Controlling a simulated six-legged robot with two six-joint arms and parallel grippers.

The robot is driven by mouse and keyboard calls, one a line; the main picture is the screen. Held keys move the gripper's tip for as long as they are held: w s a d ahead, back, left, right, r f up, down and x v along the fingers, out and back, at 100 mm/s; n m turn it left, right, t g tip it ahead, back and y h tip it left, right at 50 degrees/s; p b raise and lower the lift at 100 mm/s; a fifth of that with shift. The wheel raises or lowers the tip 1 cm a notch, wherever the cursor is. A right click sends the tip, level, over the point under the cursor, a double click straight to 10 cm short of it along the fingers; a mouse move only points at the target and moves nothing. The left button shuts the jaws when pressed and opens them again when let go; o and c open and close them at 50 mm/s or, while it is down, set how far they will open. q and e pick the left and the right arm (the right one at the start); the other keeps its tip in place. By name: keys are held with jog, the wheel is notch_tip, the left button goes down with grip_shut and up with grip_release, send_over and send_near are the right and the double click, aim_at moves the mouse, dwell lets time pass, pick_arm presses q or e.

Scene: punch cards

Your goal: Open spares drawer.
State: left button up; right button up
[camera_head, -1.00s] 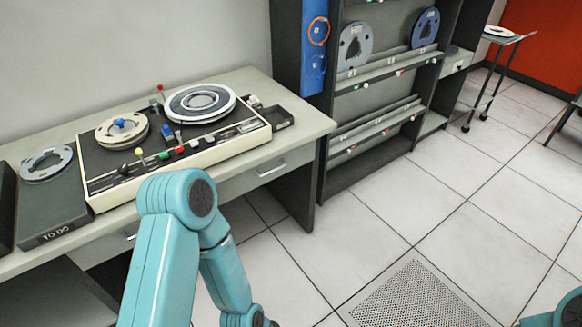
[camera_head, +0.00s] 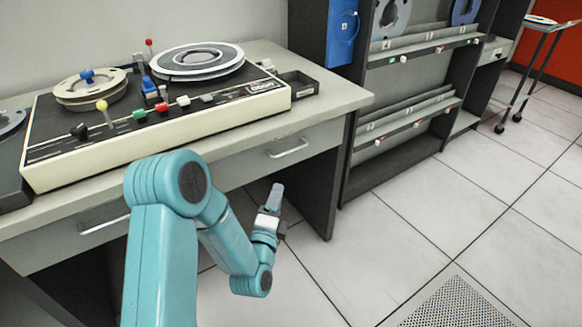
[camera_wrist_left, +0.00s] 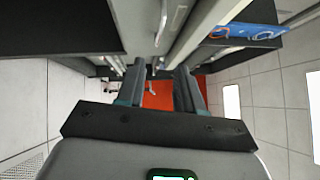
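Two grey drawers sit under the desk top. The right drawer (camera_head: 318,140) has a silver bar handle (camera_head: 289,148) and looks closed. The left drawer (camera_head: 60,236) has a similar handle (camera_head: 104,225) and also looks closed. I read no label on either, so I cannot tell which is the spares drawer. My left gripper (camera_head: 274,192) is in front of and below the right drawer's handle in the picture, apart from it. In the left wrist view its two fingers (camera_wrist_left: 157,85) stand apart with nothing between them. My right gripper is out of view.
A tape deck (camera_head: 190,120) with reels and a small black tray (camera_head: 299,84) stand on the desk top (camera_head: 345,95). A dark rack (camera_head: 410,100) stands to the right, with a small handled drawer (camera_head: 494,50).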

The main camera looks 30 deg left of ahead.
pick_arm(q)
send_near(290, 155)
jog(key=w+r, duration=0.1)
jog(key=r, duration=0.1)
jog(key=w+r, duration=0.1)
jog(key=w, duration=0.1)
jog(key=w+r, duration=0.1)
jog(key=r, duration=0.1)
jog(key=shift+w+a+r+b, duration=0.3)
jog(key=shift+w+b, duration=0.1)
grip_shut()
